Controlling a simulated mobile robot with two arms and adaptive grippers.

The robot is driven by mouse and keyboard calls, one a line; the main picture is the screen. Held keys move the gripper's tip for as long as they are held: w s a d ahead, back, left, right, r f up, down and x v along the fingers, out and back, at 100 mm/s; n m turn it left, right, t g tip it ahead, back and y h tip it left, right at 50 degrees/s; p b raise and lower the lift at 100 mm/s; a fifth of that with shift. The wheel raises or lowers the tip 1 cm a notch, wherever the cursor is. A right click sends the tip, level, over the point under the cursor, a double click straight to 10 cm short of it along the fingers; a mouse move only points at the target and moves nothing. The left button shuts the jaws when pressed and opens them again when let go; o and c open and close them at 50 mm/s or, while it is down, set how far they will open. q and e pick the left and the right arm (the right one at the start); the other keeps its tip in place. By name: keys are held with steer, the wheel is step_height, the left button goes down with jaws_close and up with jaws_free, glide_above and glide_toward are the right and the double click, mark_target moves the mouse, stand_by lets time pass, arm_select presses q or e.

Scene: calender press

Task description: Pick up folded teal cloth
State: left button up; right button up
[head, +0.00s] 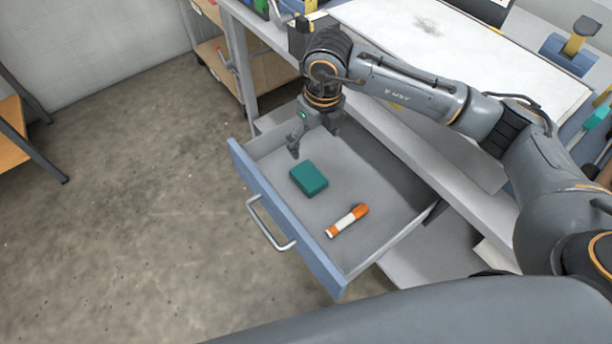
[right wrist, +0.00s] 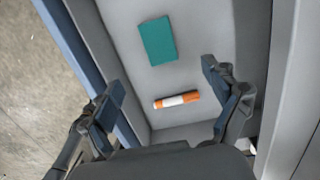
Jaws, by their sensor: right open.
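The folded teal cloth (head: 309,179) lies flat in the open drawer, towards its front left part. It also shows in the right wrist view (right wrist: 158,41), beyond the fingertips. My right gripper (head: 314,140) is open and empty over the back left part of the drawer, apart from the cloth. In the right wrist view its two fingers (right wrist: 165,85) are spread wide with nothing between them. My left gripper is not in view.
An orange and white marker-like stick (head: 347,221) lies in the drawer (head: 375,249) near the cloth. The drawer has a blue front with a metal handle (head: 268,224). The workbench (head: 440,45) stands just behind it. Bare floor (head: 130,200) lies left.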

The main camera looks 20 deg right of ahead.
steer(key=p, duration=0.1)
glide_above(309, 175)
steer(key=f, duration=0.8)
steer(key=shift+s+d+f, duration=0.15)
steer(key=shift+s+f, duration=0.05)
steer(key=shift+f+p, duration=0.65)
steer(key=shift+f, duration=2)
steer(key=c, duration=1.1)
